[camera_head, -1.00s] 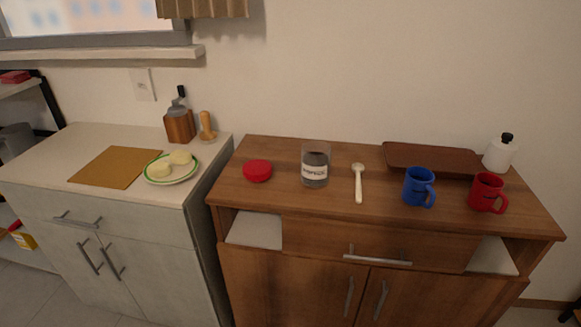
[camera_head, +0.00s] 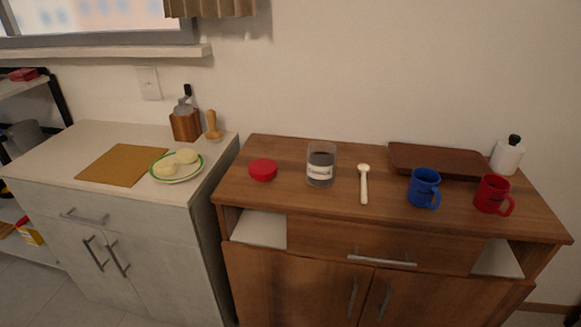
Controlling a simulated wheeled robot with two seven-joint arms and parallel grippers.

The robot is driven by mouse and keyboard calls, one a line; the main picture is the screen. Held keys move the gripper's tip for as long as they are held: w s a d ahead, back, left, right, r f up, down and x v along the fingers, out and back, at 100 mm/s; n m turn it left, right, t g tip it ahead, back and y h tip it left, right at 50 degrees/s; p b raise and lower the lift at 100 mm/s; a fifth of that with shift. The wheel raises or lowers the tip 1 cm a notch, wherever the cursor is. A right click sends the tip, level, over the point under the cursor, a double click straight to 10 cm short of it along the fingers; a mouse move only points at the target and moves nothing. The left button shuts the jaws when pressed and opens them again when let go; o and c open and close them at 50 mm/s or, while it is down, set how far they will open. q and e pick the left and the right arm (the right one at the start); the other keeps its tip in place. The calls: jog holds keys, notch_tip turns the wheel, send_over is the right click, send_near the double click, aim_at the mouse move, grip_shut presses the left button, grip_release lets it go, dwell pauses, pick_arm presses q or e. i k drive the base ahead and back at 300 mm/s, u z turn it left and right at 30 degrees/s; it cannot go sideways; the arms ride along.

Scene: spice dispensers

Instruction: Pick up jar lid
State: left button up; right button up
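The red jar lid (camera_head: 262,170) lies flat on the left part of the brown wooden cabinet top (camera_head: 300,210). The glass jar (camera_head: 321,164) stands upright just right of the lid, apart from it. The jar has a white label and dark contents, and its top is open. Neither of my grippers shows in the head view.
A white counter (camera_head: 75,147) at left holds a plate (camera_head: 176,177) and a cutting board (camera_head: 122,166). The front left cabinet top is clear.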

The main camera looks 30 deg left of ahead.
aim_at(260, 169)
jog(key=u, duration=0.85)
jog(key=i, duration=0.25)
jog(key=z, duration=0.05)
